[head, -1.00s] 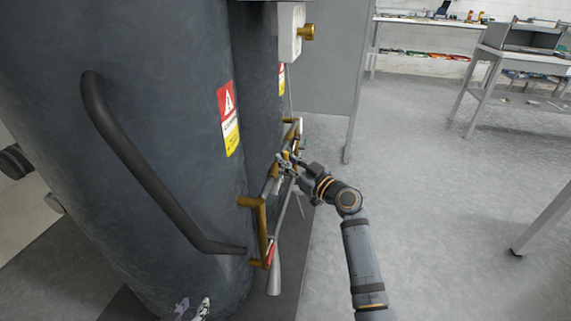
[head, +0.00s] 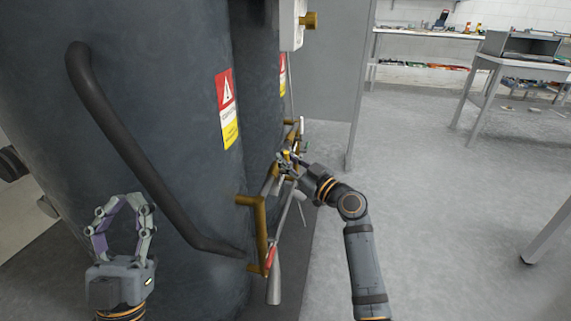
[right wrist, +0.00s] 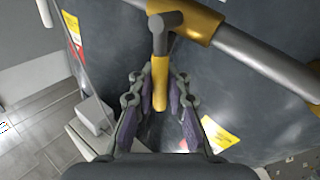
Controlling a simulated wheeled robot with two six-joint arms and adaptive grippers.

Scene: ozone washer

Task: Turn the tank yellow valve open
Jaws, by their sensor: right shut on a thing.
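The yellow valve handle (right wrist: 160,88) hangs from a grey stem below a pipe with a yellow fitting in the right wrist view. My right gripper (right wrist: 160,92) is shut on this handle, with a finger on each side of it. In the head view my right gripper (head: 284,165) is at the brass pipework on the tank's right side, and it mostly hides the handle there. The dark grey tank (head: 180,60) fills the left. My left gripper (head: 124,203) is raised in front of the tank at the lower left, empty, with its fingers apart.
A black curved handle (head: 120,135) sticks out from the tank. A lower brass pipe (head: 260,230) carries a red-marked lever (head: 271,257). A white box with a brass knob (head: 311,20) is above. Tables (head: 510,62) stand at the back right.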

